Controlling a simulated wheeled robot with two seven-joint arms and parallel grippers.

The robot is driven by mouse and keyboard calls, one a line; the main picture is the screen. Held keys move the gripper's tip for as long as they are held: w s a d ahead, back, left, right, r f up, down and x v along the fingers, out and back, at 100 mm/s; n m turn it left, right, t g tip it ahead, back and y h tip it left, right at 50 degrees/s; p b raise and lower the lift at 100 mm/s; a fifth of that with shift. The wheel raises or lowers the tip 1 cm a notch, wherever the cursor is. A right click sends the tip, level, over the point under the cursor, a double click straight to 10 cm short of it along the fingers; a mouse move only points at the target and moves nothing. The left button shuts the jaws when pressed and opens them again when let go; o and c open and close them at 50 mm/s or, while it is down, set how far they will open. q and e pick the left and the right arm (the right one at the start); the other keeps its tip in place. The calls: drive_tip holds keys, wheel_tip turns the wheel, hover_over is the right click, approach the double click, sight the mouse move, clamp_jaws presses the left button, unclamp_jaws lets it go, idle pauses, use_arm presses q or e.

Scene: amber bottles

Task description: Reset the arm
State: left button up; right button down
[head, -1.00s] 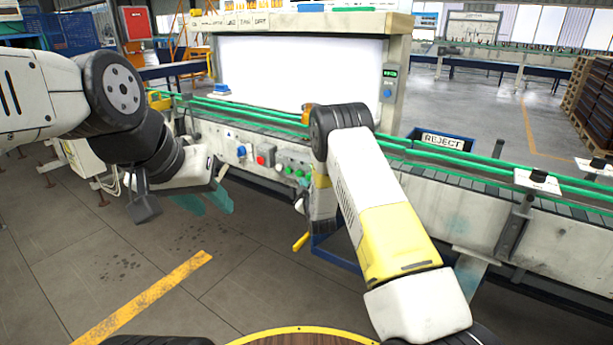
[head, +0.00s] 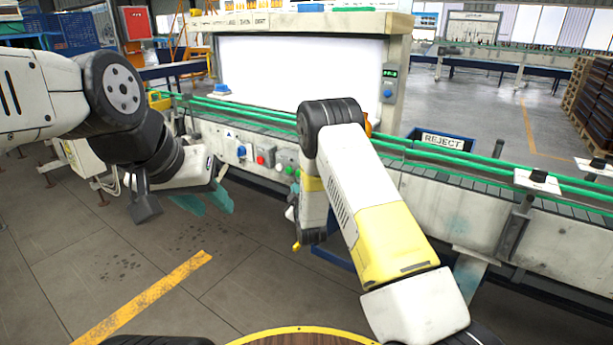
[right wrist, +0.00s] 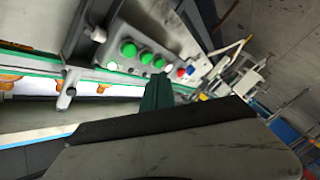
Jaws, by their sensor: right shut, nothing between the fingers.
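My left gripper (head: 205,200) hangs at the left in the head view, over the floor in front of the conveyor. Its two teal fingers look spread, with nothing visible between them. My right arm (head: 375,215) reaches up from the bottom right and bends down at the conveyor's near side.
The conveyor (head: 450,205) with green rails crosses the scene close to my right arm. A lit white inspection booth (head: 300,72) stands behind it. A blue REJECT bin (head: 443,142) is at the right. Amber bottles (right wrist: 40,86) show partly in the right wrist view. Floor at left is clear.

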drive_tip(key=s+d+r+m+g, duration=0.3)
drive_tip(key=s+d+r, duration=0.15)
drive_tip(key=r, duration=0.55)
drive_tip(key=s+d+r+m+g, duration=0.2)
drive_tip(key=s+d+r+m, duration=0.3)
drive_tip(key=r, duration=0.6)
drive_tip(key=s+d+r+m+g, duration=0.1)
drive_tip(key=s+d+r+g, duration=0.1)
drive_tip(key=s, duration=1.5)
drive_tip(key=s+d+r+m+g, duration=0.2)
drive_tip(key=s+d+g, duration=0.1)
drive_tip(key=s, duration=1.5)
drive_tip(key=shift+s+r+g+h, duration=0.2)
drive_tip(key=shift+s+g+h, duration=0.05)
drive_tip(key=shift+g+h, duration=0.15)
